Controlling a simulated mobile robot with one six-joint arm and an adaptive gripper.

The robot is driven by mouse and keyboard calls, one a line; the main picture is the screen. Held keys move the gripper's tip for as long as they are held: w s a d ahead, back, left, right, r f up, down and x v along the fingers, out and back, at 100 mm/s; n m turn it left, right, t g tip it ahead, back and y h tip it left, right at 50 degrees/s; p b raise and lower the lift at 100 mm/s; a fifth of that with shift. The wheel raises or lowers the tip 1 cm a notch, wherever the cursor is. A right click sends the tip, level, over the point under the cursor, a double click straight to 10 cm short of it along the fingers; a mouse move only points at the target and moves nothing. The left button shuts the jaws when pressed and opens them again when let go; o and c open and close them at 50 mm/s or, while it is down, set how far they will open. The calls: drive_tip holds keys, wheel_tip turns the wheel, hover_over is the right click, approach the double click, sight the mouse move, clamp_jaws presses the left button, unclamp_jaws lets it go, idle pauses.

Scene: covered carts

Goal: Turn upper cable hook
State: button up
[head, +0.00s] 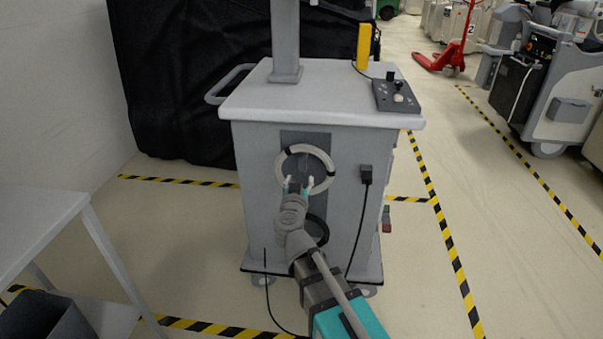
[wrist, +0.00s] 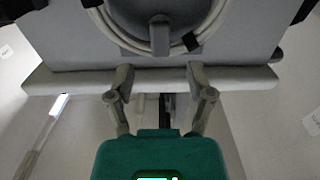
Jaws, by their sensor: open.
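A pale grey cart (head: 260,200) stands in front of me. A white coiled cable (head: 328,158) hangs on a dark grey plate on its front; the coil also shows in the wrist view (wrist: 126,40). In the wrist view a small grey upright tab, seemingly the upper cable hook (wrist: 160,36), crosses the coil. The hook is hard to make out in the head view. My gripper (head: 298,184) is open and empty at the lower part of the coil. In the wrist view its fingers (wrist: 159,76) are spread on either side of the tab's line, apart from it.
A black coiled cable (head: 318,230) hangs lower on the cart, partly hidden by my arm. A black plug with a cord (head: 366,175) is right of the coil. A white table (head: 40,222) stands at left. Striped floor tape (head: 447,235) and free floor lie at right.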

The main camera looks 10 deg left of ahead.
drive_tip(key=shift+s+d, duration=0.2)
drive_tip(key=shift+s, duration=1.05)
drive_tip(key=shift+s+d, duration=0.15)
drive_tip(key=shift+s, duration=1.05)
drive_tip(key=shift+w+r, duration=0.1)
drive_tip(key=shift+w, duration=0.05)
drive_tip(key=d+f+n+g+y, duration=0.4)
drive_tip(key=d+f+g, duration=0.9)
drive_tip(key=d, duration=0.4)
drive_tip(key=s+d+f+m+g+h, duration=0.25)
drive_tip(key=s+d, duration=0.25)
drive_tip(key=d, duration=0.4)
drive_tip(key=s+d+f+m+g+h, duration=0.2)
drive_tip(key=s+d+f+m+h, duration=0.15)
drive_tip(key=d, duration=0.55)
wheel_tip(320, 180, up, 32)
drive_tip(key=p, duration=3.1)
drive_tip(key=shift+s+p, duration=0.3)
drive_tip(key=shift+s, duration=0.1)
